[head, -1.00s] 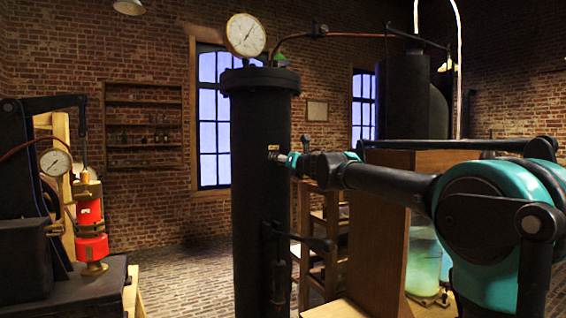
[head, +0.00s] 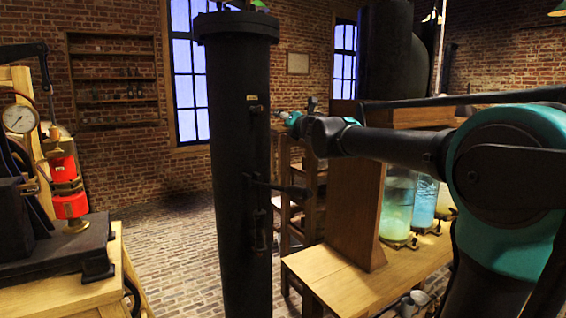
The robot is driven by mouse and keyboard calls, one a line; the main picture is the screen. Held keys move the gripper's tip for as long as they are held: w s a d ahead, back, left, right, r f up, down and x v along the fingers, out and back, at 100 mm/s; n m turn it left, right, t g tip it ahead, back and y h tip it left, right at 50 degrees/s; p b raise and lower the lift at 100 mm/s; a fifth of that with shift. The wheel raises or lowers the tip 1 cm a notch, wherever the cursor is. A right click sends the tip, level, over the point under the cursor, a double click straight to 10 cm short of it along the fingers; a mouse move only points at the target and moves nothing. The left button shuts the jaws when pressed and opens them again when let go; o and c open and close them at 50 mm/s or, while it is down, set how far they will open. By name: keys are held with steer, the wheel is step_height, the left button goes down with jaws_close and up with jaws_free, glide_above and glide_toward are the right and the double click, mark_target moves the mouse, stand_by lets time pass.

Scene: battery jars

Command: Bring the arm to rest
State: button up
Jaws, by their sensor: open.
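My arm reaches in from the right edge, with a large teal and black joint near me and a dark forearm pointing left. My gripper (head: 281,115) is small at the far end of the arm, just right of the tall black column in the picture. It is open, and nothing shows in it. Glass battery jars stand on a wooden bench (head: 340,288) below the arm: one with pale green liquid (head: 397,205) and one with blue liquid (head: 423,200). Another yellowish jar is partly hidden behind my arm.
The tall black column (head: 240,170) with a side lever stands left of the gripper. A wooden panel (head: 355,205) rises from the bench under the forearm. A red device (head: 66,185) and a gauge (head: 19,118) are at the left. Brick floor (head: 170,245) lies open between.

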steer(key=s+d+f+m+g+h, duration=0.2)
steer(key=s+d+f+m+h, duration=0.3)
steer(key=d+f+m, duration=0.6)
steer(key=s+d+f+m+g+h, duration=0.2)
steer(key=s+d+f+m+h, duration=0.3)
steer(key=d+f+m, duration=0.6)
steer(key=s+f+m+g+y, duration=0.2)
steer(key=s+f+m+g, duration=0.6)
steer(key=s+f, duration=2)
step_height(320, 180, down, 2)
steer(key=m, duration=0.3)
steer(key=shift+s+g+y, duration=0.15)
steer(key=shift+g+y, duration=0.15)
steer(key=shift+y, duration=0.1)
steer(key=shift+d, duration=0.1)
steer(key=shift+c, duration=0.6)
